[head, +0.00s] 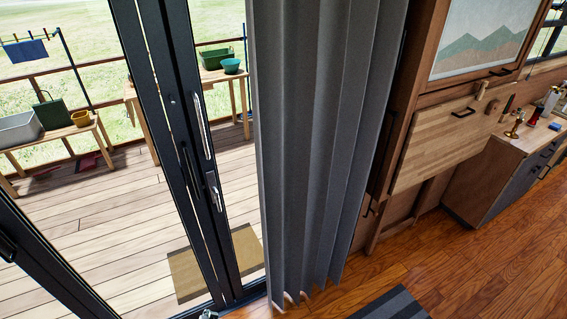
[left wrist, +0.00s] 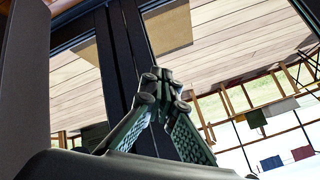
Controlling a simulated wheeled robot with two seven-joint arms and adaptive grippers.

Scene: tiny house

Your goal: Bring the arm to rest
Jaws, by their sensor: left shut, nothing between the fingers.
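My left gripper (left wrist: 162,80) shows in the left wrist view with its two dark green, ridged fingers meeting at the tips. It is shut and nothing is between the fingers. Behind it are the dark frames of the glass door (left wrist: 128,60), and the picture there looks upside down. In the head view only a small bit of the left gripper (head: 208,314) shows at the bottom edge, near the foot of the glass door (head: 185,130). The rest of the arm is hidden below the picture. My right gripper is in neither view.
A grey curtain (head: 315,140) hangs right of the door. A doormat (head: 190,275) lies on the deck (head: 90,220) outside. Benches with tubs stand farther out. A wooden cabinet (head: 440,145) and counter (head: 535,140) are at right. The wooden floor (head: 470,260) is mostly clear.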

